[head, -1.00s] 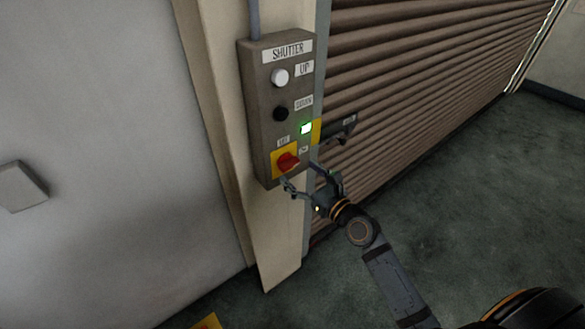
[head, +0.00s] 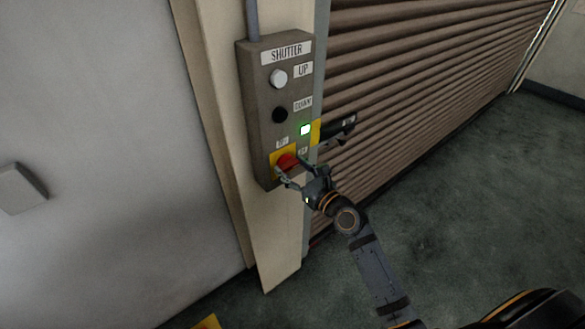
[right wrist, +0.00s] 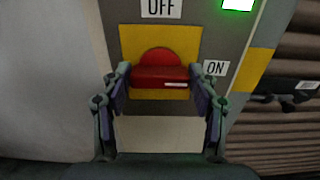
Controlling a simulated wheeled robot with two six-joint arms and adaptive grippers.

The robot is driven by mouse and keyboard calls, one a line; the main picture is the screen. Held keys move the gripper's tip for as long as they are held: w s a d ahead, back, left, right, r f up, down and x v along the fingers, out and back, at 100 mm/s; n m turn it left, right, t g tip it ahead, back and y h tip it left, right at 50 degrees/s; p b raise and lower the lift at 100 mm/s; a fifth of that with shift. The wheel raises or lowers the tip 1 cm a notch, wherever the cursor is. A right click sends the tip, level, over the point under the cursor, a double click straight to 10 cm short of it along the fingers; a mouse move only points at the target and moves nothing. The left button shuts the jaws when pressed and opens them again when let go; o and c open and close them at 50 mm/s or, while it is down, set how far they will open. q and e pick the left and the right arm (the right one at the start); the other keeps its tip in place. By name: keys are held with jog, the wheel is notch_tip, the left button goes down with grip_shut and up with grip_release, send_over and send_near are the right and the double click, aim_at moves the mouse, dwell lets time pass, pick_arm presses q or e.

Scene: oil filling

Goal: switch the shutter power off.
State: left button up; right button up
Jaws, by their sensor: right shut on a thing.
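The grey shutter control box (head: 258,110) hangs on the post at the left of the shutter. Its red rotary knob (head: 287,160) sits on a yellow plate at the lower end. In the right wrist view the red knob (right wrist: 160,75) lies level, with its white mark at the right, toward the ON label (right wrist: 215,68). The OFF label (right wrist: 161,8) is above it. A green lamp (head: 305,130) is lit. My right gripper (head: 294,172) is shut on the knob, one finger at each side. My left gripper is not in view.
A white UP button (head: 279,77) and a black DOWN button (head: 280,114) sit above the knob. A dark handle (head: 338,128) sticks out on the shutter (head: 410,75) right of the box. The floor (head: 450,190) at the right is clear.

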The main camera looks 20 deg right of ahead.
jog(key=shift+n, duration=0.3)
jog(key=n, duration=0.3)
jog(key=shift+a+n, duration=0.1)
jog(key=shift+n, duration=0.2)
jog(key=n+b, duration=0.1)
jog(key=n, duration=0.3)
jog(key=shift+f+n, duration=0.15)
jog(key=shift+n, duration=0.15)
jog(key=n+b, duration=0.1)
jog(key=n, duration=0.3)
jog(key=shift+s+a+f+b, duration=0.1)
jog(key=shift+f+b, duration=0.05)
jog(key=shift+b, duration=0.15)
jog(key=shift+n+b, duration=0.85)
jog(key=shift+n, duration=1.65)
jog(key=o, duration=1.1)
jog(key=shift+o, duration=0.2)
